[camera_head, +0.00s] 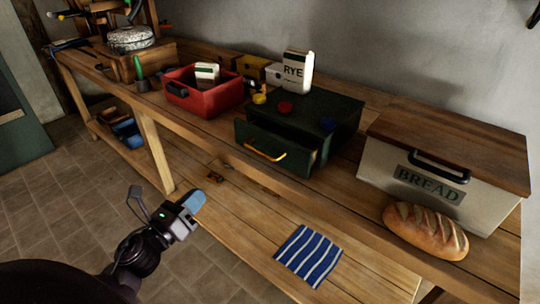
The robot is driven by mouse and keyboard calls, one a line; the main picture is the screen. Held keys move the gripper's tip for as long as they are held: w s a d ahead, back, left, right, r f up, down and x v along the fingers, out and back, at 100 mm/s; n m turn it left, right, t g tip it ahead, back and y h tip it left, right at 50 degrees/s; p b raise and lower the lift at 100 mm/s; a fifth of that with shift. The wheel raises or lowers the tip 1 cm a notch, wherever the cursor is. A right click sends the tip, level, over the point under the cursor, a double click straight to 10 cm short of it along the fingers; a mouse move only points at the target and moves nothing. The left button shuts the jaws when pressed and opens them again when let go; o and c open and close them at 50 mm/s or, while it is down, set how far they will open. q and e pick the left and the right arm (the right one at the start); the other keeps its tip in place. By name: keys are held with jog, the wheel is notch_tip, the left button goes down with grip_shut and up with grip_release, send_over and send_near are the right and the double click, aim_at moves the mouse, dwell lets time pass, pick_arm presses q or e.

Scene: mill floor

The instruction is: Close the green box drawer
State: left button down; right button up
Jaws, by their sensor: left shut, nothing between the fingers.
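The green box (335,108) stands on the wooden workbench, right of the middle. Its drawer (285,143) is pulled out toward the front of the bench and has a yellow handle (264,153). Items lie on the box's top, among them a red round piece (285,107) and a blue one. My left gripper (193,203) is shut and empty, in front of the bench, below and left of the drawer and apart from it. My right gripper is not in view.
A red box (203,96) stands left of the green box. A bread bin (440,150) and a loaf (425,231) are at the right. A striped blue cloth (308,255) lies on the lower shelf. A RYE packet (297,72) stands behind the drawer.

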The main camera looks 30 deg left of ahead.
pick_arm(q)
jog(key=r+m, duration=0.2)
jog(key=m, duration=0.1)
jog(key=m+h+p, duration=0.1)
jog(key=m+p, duration=0.1)
jog(key=m, duration=0.1)
send_near(258, 141)
jog(key=w+r, duration=0.1)
jog(key=w, duration=0.1)
jog(key=shift+w+n, duration=0.3)
jog(key=shift+w, duration=0.45)
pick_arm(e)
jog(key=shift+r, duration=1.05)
pick_arm(q)
jog(key=w, duration=0.3)
jog(key=shift+w+d, duration=0.25)
jog(key=shift+w, duration=0.25)
jog(key=shift+r, duration=0.25)
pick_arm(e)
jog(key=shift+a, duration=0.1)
